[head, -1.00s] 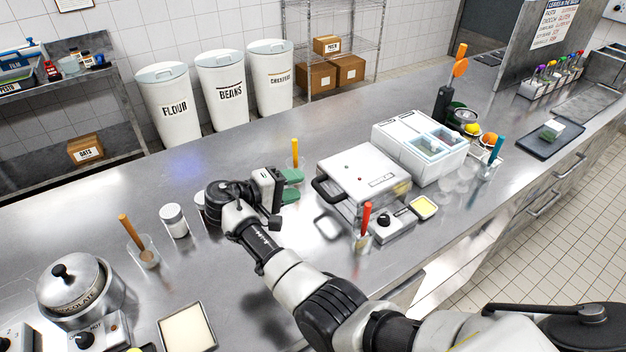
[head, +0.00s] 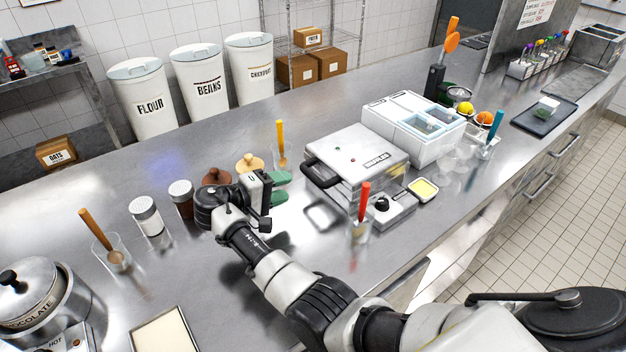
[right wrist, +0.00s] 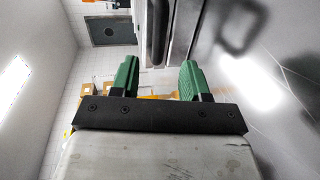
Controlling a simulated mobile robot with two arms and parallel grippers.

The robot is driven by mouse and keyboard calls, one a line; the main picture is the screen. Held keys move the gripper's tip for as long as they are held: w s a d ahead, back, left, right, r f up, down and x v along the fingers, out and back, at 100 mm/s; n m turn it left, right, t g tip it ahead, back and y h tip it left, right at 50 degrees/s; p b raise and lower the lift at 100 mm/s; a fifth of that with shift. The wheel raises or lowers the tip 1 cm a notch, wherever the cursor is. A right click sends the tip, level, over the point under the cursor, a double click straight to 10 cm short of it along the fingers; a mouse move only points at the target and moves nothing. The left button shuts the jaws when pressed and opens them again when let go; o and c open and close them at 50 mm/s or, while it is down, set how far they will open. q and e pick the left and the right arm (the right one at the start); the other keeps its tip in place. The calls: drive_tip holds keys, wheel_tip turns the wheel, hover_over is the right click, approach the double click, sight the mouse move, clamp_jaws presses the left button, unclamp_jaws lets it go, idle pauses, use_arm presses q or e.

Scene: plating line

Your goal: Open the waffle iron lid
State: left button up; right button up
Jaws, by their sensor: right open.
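The waffle iron (head: 358,150) stands on the steel counter with its white lid down. Its black lid handle (head: 318,174) points left, toward my right gripper. My right gripper (head: 282,186) is open and empty, with green fingertips, just left of the handle and apart from it. In the right wrist view, the two fingers (right wrist: 160,80) are spread, and a dark bar that looks like the handle (right wrist: 154,32) lies ahead between their lines. The iron's control box with a black knob (head: 384,206) sits at its front. My left gripper is not in view.
A cup with a red-handled tool (head: 362,212) stands in front of the iron. A cup with a yellow-handled tool (head: 281,147) stands behind my gripper. A white container unit (head: 413,128) is right behind the iron. Shakers (head: 146,216) stand left.

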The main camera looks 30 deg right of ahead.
sight(310, 178)
drive_tip(key=p+x, duration=0.2)
drive_tip(key=x, duration=0.6)
drive_tip(key=shift+d, duration=0.45)
drive_tip(key=shift+d+f, duration=0.1)
drive_tip(key=shift+d, duration=0.25)
drive_tip(key=shift+w, duration=0.1)
clamp_jaws()
